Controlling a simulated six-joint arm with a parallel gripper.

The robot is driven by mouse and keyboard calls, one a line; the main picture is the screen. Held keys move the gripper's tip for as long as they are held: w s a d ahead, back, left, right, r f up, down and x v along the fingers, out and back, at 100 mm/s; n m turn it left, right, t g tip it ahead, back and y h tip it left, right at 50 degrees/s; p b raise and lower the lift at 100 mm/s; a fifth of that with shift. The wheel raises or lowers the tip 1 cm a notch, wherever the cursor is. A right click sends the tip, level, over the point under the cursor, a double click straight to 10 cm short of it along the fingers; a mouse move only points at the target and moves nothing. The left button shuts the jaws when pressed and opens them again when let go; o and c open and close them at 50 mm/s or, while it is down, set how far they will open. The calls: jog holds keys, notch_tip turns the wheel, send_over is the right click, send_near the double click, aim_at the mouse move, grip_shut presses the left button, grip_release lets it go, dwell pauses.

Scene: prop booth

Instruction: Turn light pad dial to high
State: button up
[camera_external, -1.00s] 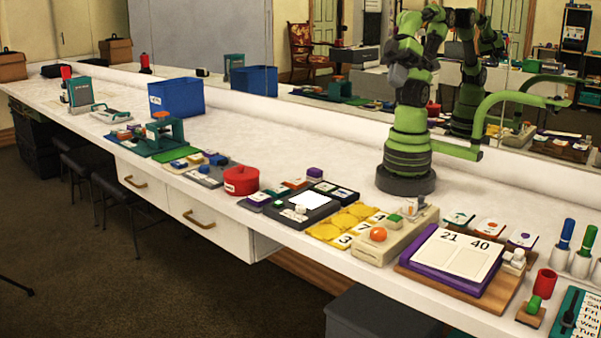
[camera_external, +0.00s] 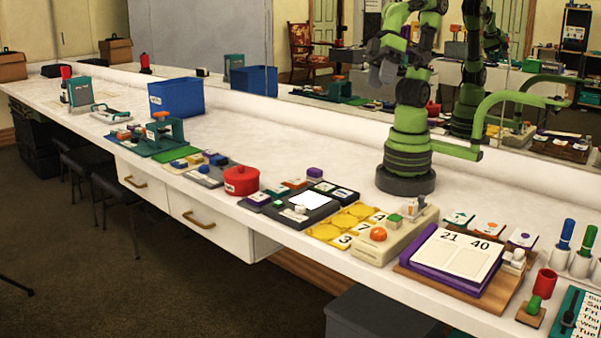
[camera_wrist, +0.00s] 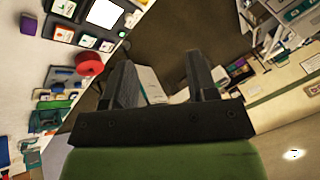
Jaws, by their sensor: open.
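The light pad (camera_external: 304,206) is a dark slab with a bright white panel, lying near the front edge of the table, left of my base. A small pale knob (camera_external: 300,210) sits on its front part and looks like the dial; its setting is too small to read. The light pad's white panel (camera_wrist: 104,13) also shows at the top of the wrist view. My gripper (camera_wrist: 158,64) is open and empty, its two dark fingers apart. It is raised well above the table and far from the pad.
A red round pot (camera_external: 241,180) stands left of the pad. A yellow tray (camera_external: 346,222) and a beige box with an orange button (camera_external: 378,234) stand to its right. Small coloured blocks lie around it. The table behind the pad is clear.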

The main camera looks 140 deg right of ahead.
jog(key=w+d+f+m+g, duration=0.1)
jog(key=w+d+f+m, duration=0.15)
jog(key=w, duration=0.35)
jog(key=m+g+h, duration=0.1)
jog(key=m+g, duration=0.4)
jog(key=m, duration=0.3)
send_over(301, 205)
notch_tip(301, 205, down, 16)
notch_tip(301, 205, down, 11)
jog(key=shift+r, duration=0.15)
jog(key=shift+c, duration=0.5)
jog(key=c, duration=0.8)
jog(key=shift+c, duration=0.2)
